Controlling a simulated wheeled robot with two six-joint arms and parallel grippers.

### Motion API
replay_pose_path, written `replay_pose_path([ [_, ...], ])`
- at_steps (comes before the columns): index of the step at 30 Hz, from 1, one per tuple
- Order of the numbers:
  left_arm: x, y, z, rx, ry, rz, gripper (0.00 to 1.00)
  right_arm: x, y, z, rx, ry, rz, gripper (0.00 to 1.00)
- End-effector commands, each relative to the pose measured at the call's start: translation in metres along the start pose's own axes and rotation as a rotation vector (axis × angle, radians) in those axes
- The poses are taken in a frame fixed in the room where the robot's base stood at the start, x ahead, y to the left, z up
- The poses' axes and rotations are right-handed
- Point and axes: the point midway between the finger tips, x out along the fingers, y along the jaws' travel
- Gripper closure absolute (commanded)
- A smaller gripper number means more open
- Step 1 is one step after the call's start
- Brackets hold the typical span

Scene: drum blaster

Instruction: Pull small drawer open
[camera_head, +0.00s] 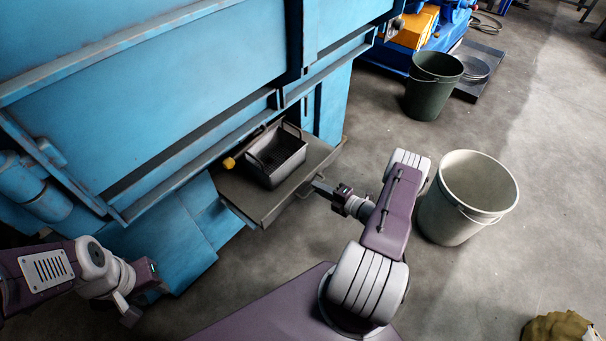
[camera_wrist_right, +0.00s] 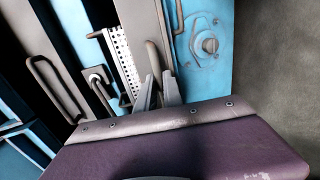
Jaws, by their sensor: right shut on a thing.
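The small drawer (camera_head: 240,190) is a grey, flat tray standing out from the lower part of the blue machine. A dark metal basket (camera_head: 276,160) with loop handles sits on it. My right gripper (camera_head: 318,186) is at the drawer's front edge. In the right wrist view, the fingers (camera_wrist_right: 160,92) are closed around the drawer handle (camera_wrist_right: 153,58), a slim grey bar. My left gripper (camera_head: 140,296) hangs at the lower left, away from the drawer; its finger opening is not clear.
The blue machine (camera_head: 150,90) fills the upper left. A pale bucket (camera_head: 448,215) stands on the floor close to the right of my right arm. A dark green bucket (camera_head: 428,95) stands further back. A yellow-tipped part (camera_head: 229,163) sticks out beside the basket.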

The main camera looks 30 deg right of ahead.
Motion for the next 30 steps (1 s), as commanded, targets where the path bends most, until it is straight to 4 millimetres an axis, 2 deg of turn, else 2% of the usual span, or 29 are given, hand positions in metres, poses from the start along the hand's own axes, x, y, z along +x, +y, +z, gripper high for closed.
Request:
replay_pose_path([
  [1,-0.003,0.0,0.0,0.0,0.0,0.0,0.64,-0.012,-0.002,0.001,0.004,-0.006,0.0,1.0],
  [6,-0.005,0.0,-0.001,0.0,0.0,0.0,0.64,-0.043,-0.009,0.001,0.001,-0.004,0.0,1.0],
  [12,-0.006,0.0,-0.001,0.0,0.0,0.0,0.64,-0.065,-0.014,0.001,0.0,-0.003,0.0,1.0],
  [18,-0.006,0.0,-0.001,0.0,0.0,0.0,0.64,-0.075,-0.016,0.001,0.0,-0.001,-0.001,1.0],
  [29,-0.006,0.0,-0.001,0.0,0.0,0.0,0.64,-0.076,-0.016,0.001,-0.001,0.0,-0.001,1.0],
  [30,-0.006,0.0,-0.001,0.0,0.0,0.0,0.64,-0.076,-0.016,0.001,-0.001,0.0,-0.001,0.86],
])
